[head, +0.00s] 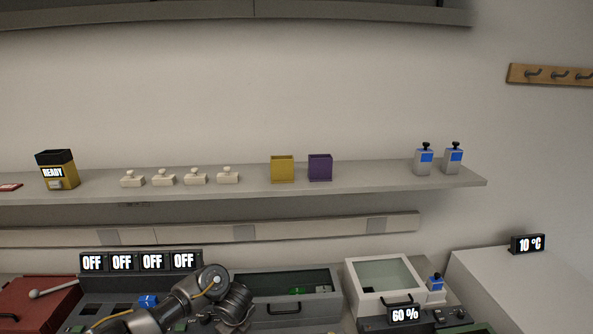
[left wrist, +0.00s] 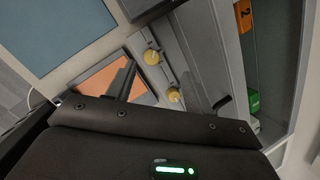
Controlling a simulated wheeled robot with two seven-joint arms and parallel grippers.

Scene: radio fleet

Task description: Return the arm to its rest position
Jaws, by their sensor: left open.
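My left arm (head: 185,300) comes in at the bottom of the head view, bent in front of the grey drawer unit. Its gripper is not clearly seen there. Behind the fingers are two round yellow knobs (left wrist: 152,57) on a grey surface and an orange panel (left wrist: 108,80). I cannot tell how far the fingers are from them. My right gripper is in neither view.
A long shelf (head: 380,184) holds a READY box (head: 57,170), several cream stamp-like items, a yellow bin (head: 282,169), a purple bin (head: 320,167) and two grey-blue devices. Below stand a red box (head: 40,305), a drawer (head: 285,310) and a white glass-lidded box (head: 385,277).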

